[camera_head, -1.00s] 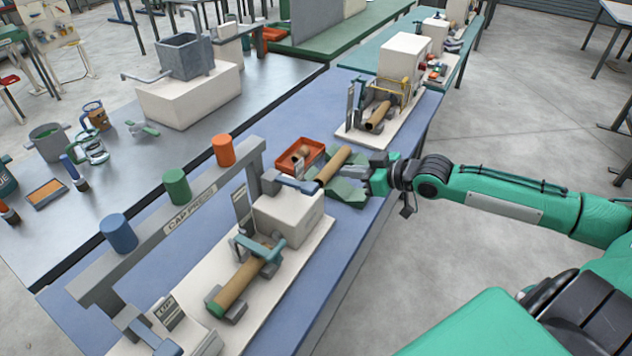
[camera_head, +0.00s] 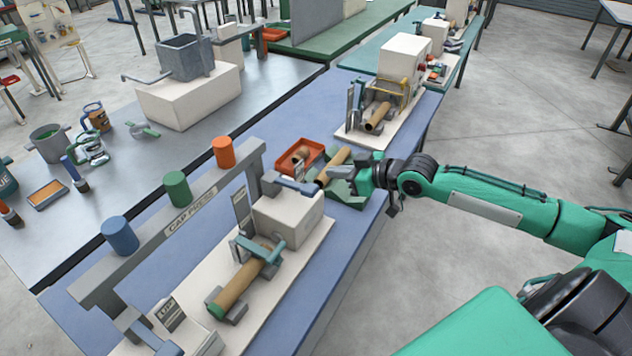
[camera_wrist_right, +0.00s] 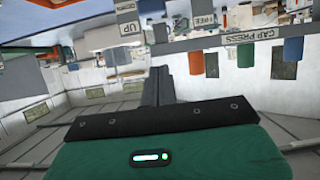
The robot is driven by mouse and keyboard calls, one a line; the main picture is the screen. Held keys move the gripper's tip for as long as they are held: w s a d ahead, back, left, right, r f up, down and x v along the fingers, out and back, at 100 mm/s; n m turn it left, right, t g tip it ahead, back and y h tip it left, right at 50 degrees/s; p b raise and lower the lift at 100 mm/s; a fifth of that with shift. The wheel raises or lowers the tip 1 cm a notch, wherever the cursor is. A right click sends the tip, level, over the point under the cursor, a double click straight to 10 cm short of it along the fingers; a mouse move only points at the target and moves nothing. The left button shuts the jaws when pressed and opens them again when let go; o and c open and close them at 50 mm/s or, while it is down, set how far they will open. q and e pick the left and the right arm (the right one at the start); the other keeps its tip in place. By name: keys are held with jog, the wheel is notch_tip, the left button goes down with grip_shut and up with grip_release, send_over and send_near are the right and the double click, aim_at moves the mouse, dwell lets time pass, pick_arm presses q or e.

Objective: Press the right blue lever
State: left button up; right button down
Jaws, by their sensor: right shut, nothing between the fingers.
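The right blue lever (camera_head: 292,184) is a blue-grey bar on top of the white block at the right end of the cap press (camera_head: 192,212). My right gripper (camera_head: 324,178) is shut and empty. Its fingertips are close to the lever's right end; I cannot tell whether they touch it. Another blue-grey lever (camera_head: 147,335) is at the press's left end. In the right wrist view my fingers (camera_wrist_right: 158,80) are together, and the lever cannot be made out. My left gripper is not in view.
A brown tube (camera_head: 244,280) with a green end lies on the press base. An orange tray (camera_head: 298,155) and another tube (camera_head: 334,165) are behind my right gripper. A second machine (camera_head: 384,112) stands farther back. The blue table's right edge lies below my right arm.

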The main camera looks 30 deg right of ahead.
jog(key=p, duration=0.2)
send_over(316, 191)
notch_tip(316, 191, down, 2)
jog(key=shift+a+f, duration=0.1)
jog(key=shift+a, duration=0.05)
notch_tip(316, 191, down, 3)
jog(key=shift+f+p, duration=0.15)
jog(key=shift+p, duration=0.6)
jog(key=shift+s+f, duration=0.1)
jog(key=shift+f, duration=0.45)
